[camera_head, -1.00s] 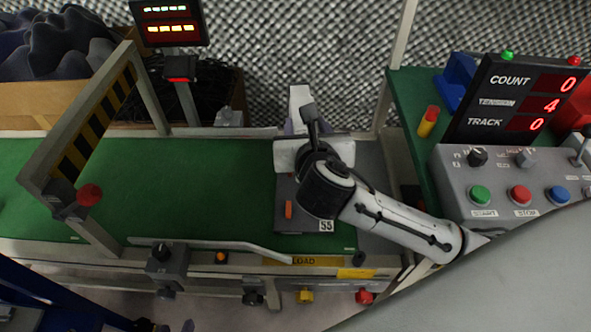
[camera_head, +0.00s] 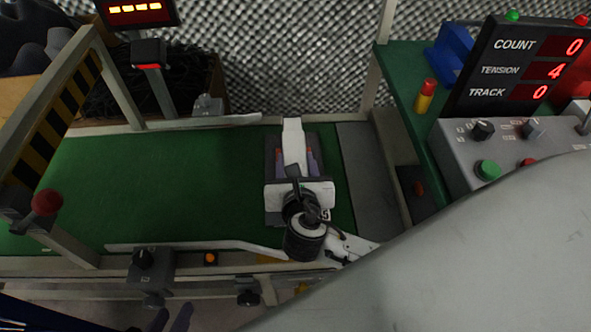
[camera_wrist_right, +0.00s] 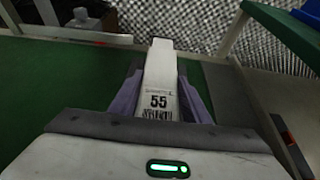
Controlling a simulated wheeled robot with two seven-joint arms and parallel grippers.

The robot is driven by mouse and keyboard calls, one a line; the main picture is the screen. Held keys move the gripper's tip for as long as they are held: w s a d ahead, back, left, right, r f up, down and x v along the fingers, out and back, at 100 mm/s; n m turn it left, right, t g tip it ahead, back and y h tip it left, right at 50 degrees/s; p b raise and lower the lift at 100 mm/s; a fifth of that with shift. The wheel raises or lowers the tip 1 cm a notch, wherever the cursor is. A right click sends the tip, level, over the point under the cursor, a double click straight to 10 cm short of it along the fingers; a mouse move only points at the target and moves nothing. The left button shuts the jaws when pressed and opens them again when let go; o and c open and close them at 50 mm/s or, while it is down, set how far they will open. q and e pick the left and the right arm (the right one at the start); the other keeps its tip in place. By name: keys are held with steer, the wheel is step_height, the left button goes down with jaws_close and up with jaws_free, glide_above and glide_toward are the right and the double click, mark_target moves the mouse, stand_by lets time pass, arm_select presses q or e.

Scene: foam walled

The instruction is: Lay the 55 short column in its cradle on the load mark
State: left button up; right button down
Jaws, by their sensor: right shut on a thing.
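The white short column (camera_head: 293,138) is marked 55 in the right wrist view (camera_wrist_right: 158,82). My right gripper (camera_head: 296,163) is shut on it, with a purple finger along each side. The dark grey cradle (camera_head: 272,150) lies on the green belt beneath the column and gripper, and part of a number label (camera_head: 325,214) shows on it. The column's far end overlaps the cradle's far edge in the picture; I cannot tell whether it touches the cradle. The load mark's yellow strip (camera_head: 268,260) is mostly hidden by my arm. My left gripper (camera_head: 171,319) is at the bottom edge, purple fingers apart, empty.
The green belt (camera_head: 150,190) is clear to the left, with a striped gate (camera_head: 62,110) beyond. A grey plate (camera_head: 365,180) lies right of the belt. A control panel (camera_head: 480,140) and a count display (camera_head: 525,70) stand at the right. A rail (camera_head: 190,246) edges the belt.

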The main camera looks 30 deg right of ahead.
steer(key=shift+w+f, duration=0.1)
steer(key=shift+f, duration=0.7)
steer(key=shift+r, duration=0.1)
steer(key=c, duration=1)
jaws_free()
steer(key=shift+f, duration=0.3)
